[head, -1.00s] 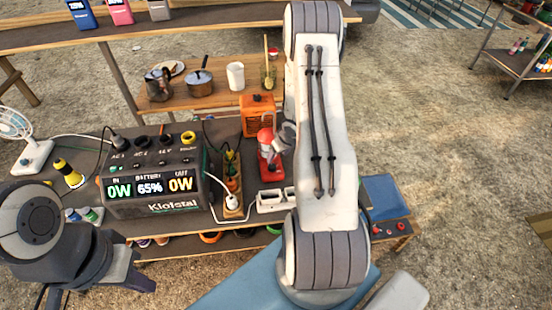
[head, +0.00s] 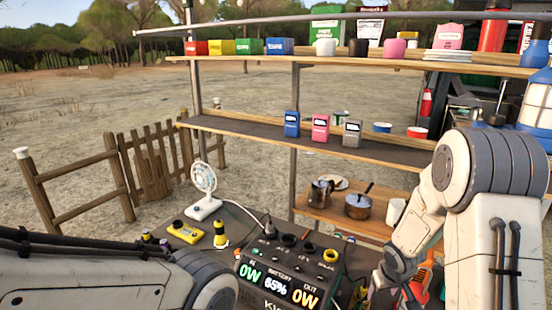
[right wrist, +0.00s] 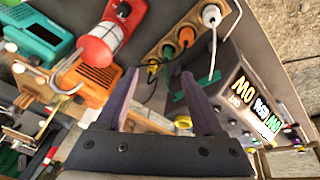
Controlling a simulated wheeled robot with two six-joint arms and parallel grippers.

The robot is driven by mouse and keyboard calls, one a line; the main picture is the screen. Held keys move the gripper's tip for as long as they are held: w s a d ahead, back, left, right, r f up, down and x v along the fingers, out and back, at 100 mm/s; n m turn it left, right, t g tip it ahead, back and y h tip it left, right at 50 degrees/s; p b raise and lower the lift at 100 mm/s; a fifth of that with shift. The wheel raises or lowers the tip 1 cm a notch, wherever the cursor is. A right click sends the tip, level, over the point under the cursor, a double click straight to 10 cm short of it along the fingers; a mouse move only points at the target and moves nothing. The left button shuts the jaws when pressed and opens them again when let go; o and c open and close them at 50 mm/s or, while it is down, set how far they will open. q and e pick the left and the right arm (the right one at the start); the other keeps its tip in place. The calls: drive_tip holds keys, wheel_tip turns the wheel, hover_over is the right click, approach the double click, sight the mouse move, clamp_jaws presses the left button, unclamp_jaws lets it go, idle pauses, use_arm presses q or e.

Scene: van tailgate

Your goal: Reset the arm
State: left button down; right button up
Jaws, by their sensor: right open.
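My right arm comes in from the right in the head view, and its gripper (head: 378,284) is low beside the power station. In the right wrist view the two fingers of this gripper (right wrist: 160,88) stand apart with nothing between them. A socket strip with plugs (right wrist: 186,35) and a red lantern (right wrist: 100,45) lie beyond the fingertips. My left arm crosses the lower left of the head view, and its gripper is out of the picture.
The power station (head: 285,275) shows 65% and stands on the dark table. A white fan (head: 204,190), a yellow device (head: 185,232) and a yellow-black flashlight (head: 220,236) stand left of it. A pot (head: 358,206) is on the wooden shelf behind. Loaded shelves rise above.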

drive_tip(key=s+a+r+n, duration=0.1)
drive_tip(key=s+a+r, duration=0.15)
drive_tip(key=a, duration=0.35)
drive_tip(key=s+a+r+n, duration=0.1)
drive_tip(key=s+a+r, duration=0.1)
drive_tip(key=a+r, duration=0.3)
drive_tip(key=s+a+r+n+g+y, duration=0.1)
drive_tip(key=s+a+r+n, duration=0.1)
drive_tip(key=s+a, duration=0.5)
drive_tip(key=s+a+r+n+g+y+b, duration=0.1)
drive_tip(key=s+a, duration=0.6)
drive_tip(key=s, duration=0.8)
wheel_tip(320, 180, up, 2)
drive_tip(key=shift+s+a+r+n+g+y, duration=0.15)
drive_tip(key=shift+a+n+g+y, duration=0.15)
drive_tip(key=shift+n+g, duration=0.45)
